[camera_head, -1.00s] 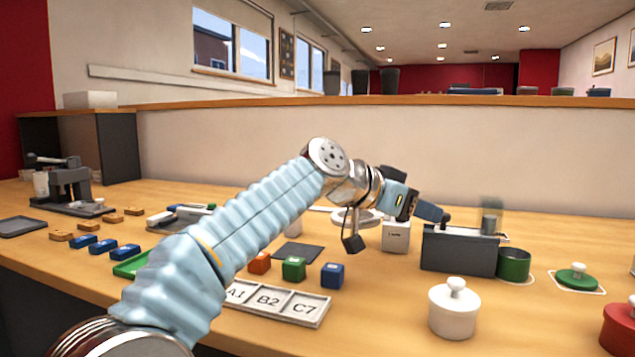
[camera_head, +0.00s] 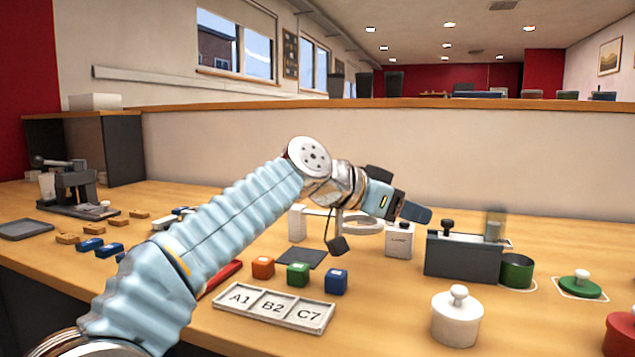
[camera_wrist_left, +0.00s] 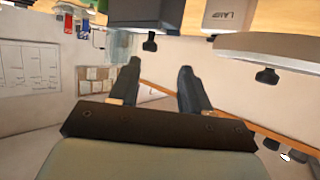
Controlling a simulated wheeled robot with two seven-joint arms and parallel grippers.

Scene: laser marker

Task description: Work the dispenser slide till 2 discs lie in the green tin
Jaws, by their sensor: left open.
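The dispenser is a dark grey block (camera_head: 463,257) on the right of the table, with a black knob (camera_head: 448,226) on its top left and a clear tube (camera_head: 494,226) at its right end. The green tin (camera_head: 516,271) stands open against its right side; its inside is too dark and small to tell whether discs lie there. My left gripper (camera_head: 425,214) is just left of and above the knob, apart from it. In the left wrist view its two fingers (camera_wrist_left: 158,76) are spread with nothing between them. My right gripper is not in view.
A white lamp box (camera_head: 399,241) and a ring-shaped fixture (camera_head: 355,224) stand left of the dispenser. A white lidded pot (camera_head: 457,318) is in front. A green lid (camera_head: 580,287) lies right of the tin. Coloured cubes (camera_head: 298,274) and a labelled tray (camera_head: 275,307) are nearer left.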

